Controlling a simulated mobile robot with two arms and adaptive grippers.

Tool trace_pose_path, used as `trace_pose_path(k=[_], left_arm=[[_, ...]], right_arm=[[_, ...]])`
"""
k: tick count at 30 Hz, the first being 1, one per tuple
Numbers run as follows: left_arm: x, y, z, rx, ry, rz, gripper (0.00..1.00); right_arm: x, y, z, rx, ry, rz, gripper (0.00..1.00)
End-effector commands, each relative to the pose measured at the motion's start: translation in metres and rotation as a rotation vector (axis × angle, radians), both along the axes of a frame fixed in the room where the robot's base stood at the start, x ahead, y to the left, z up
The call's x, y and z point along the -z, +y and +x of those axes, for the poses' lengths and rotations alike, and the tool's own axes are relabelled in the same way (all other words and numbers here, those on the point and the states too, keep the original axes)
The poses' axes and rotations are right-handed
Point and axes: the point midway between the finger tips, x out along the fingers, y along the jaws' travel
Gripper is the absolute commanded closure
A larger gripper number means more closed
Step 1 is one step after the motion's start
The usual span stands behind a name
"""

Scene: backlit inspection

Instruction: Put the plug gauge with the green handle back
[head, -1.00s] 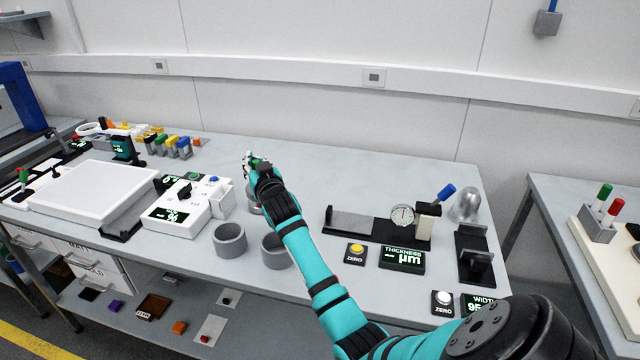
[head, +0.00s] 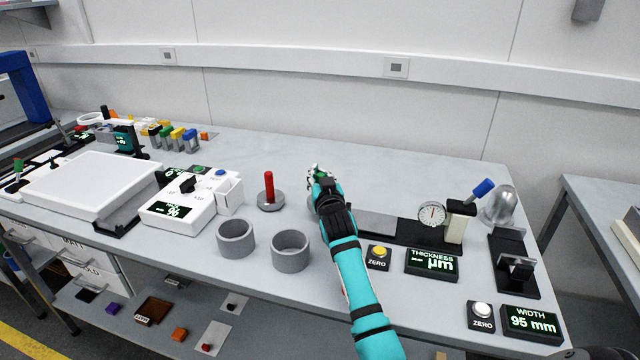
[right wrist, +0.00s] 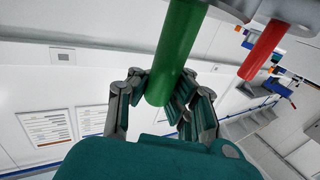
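The plug gauge with the green handle is in my right gripper (head: 318,172). In the right wrist view the green handle (right wrist: 180,50) runs between the fingers, which close in on both sides of it. In the head view the gripper hides most of the gauge; a grey edge (head: 312,200) shows beside it. I cannot tell whether the gauge touches the table. A plug gauge with a red handle (head: 269,187) stands upright on its grey disc to the left, and its handle (right wrist: 263,50) also shows in the right wrist view. My left gripper is out of view.
Two grey rings (head: 236,238) (head: 290,250) stand in front, left of my arm. A dial gauge (head: 432,214) on a black base and a thickness display (head: 432,263) are to the right. A white control box (head: 178,211) is at left. The table behind my gripper is clear.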

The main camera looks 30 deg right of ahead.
Motion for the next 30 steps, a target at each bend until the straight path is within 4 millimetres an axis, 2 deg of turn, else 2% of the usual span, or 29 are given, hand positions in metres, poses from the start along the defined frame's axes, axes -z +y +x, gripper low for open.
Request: trace_pose_path(k=[3, 7, 16, 23, 30], left_arm=[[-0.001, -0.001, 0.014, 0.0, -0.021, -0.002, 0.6], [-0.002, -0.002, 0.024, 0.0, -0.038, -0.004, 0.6], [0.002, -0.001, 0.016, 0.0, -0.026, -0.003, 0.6], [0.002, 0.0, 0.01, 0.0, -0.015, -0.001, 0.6], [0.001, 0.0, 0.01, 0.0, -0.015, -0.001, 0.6]], right_arm=[[0.017, 0.0, 0.0, 0.0, 0.001, 0.001, 1.0], [0.021, 0.0, 0.0, 0.0, -0.002, -0.001, 1.0], [0.025, 0.0, 0.0, 0.0, -0.001, 0.0, 1.0], [0.025, 0.0, 0.0, 0.0, 0.001, 0.0, 0.71], [0.025, 0.0, 0.0, 0.0, 0.001, 0.0, 0.69]])
